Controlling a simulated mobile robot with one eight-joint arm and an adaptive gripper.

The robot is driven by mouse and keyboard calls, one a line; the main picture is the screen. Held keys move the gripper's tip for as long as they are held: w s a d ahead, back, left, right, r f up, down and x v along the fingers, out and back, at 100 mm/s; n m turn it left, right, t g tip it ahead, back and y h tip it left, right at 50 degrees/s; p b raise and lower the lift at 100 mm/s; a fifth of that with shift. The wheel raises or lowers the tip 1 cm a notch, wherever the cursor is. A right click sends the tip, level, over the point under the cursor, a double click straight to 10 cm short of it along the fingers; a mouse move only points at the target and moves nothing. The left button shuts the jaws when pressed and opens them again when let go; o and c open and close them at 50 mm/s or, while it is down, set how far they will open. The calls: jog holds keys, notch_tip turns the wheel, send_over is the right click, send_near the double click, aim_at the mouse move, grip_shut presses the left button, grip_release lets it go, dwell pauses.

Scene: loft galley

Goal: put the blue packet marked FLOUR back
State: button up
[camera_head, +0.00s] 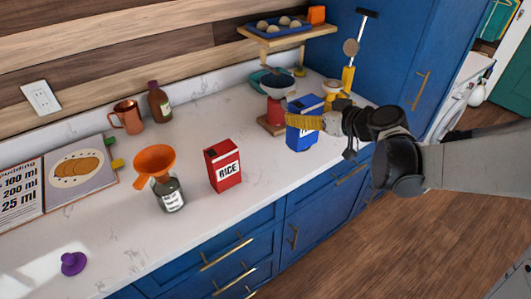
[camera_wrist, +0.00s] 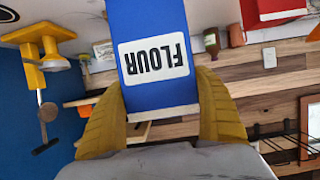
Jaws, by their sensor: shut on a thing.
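The blue FLOUR packet (camera_head: 300,139) is upright near the counter's front edge, right of the middle, in the head view. My gripper (camera_head: 303,122) reaches it from the right, with its yellow fingers across the packet's middle. In the wrist view the packet (camera_wrist: 157,60) stands between both yellow fingers, its white label upside down. The gripper is shut on it. I cannot tell whether its base touches the counter.
A red RICE box (camera_head: 223,166) stands left of the packet. An orange funnel (camera_head: 154,161) sits on a jar (camera_head: 170,195). A wooden shelf (camera_head: 287,36) holds a blue tray. Counter between RICE and packet is clear.

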jog(key=a+f+b, duration=0.6)
jog(key=a+f, duration=0.4)
jog(key=a, duration=0.1)
jog(key=shift+w+f, duration=0.2)
jog(key=shift+f, duration=0.1)
jog(key=shift+f, duration=0.1)
jog(key=o, duration=0.9)
jog(key=shift+f+b, duration=0.15)
jog(key=shift+b, duration=0.2)
jog(key=o, duration=0.5)
